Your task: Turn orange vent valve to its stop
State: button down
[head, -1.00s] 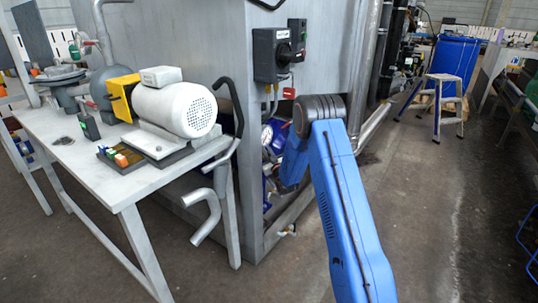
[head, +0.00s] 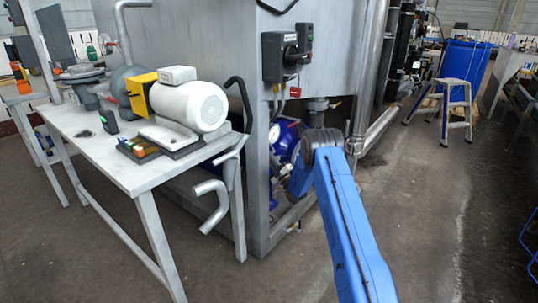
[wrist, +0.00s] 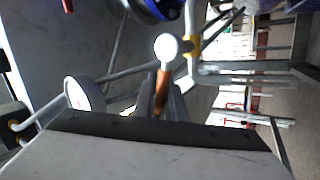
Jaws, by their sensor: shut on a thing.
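The orange valve handle (wrist: 161,94) shows in the wrist view between the two fingers of my gripper (wrist: 164,98). The fingers are closed on it, one on each side. A round white knob or cap (wrist: 167,46) sits just beyond the handle, beside a yellow fitting (wrist: 193,46) on a pipe. The valve body is hard to make out. In the head view my blue arm reaches into the opening under the grey tank, and the gripper and valve are hidden.
A round white gauge (wrist: 84,94) is left of the fingers in the wrist view. In the head view, a bench (head: 160,172) with a white motor (head: 190,105) stands left. A switch box (head: 280,57) hangs above the opening. The right floor is clear before a step stool (head: 455,100).

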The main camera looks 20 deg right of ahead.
jog(key=shift+s+a+f+n+g+y, duration=0.15)
jog(key=shift+f+n+g+y, duration=0.15)
jog(key=shift+n+y, duration=0.45)
jog(key=shift+s+a+f+n+g+y, duration=0.1)
jog(key=shift+f+n+g+y, duration=0.3)
jog(key=shift+n, duration=0.65)
jog(key=shift+r+y, duration=0.1)
jog(key=shift+y, duration=0.15)
jog(key=c, duration=1.8)
grip_release()
jog(key=shift+r, duration=0.1)
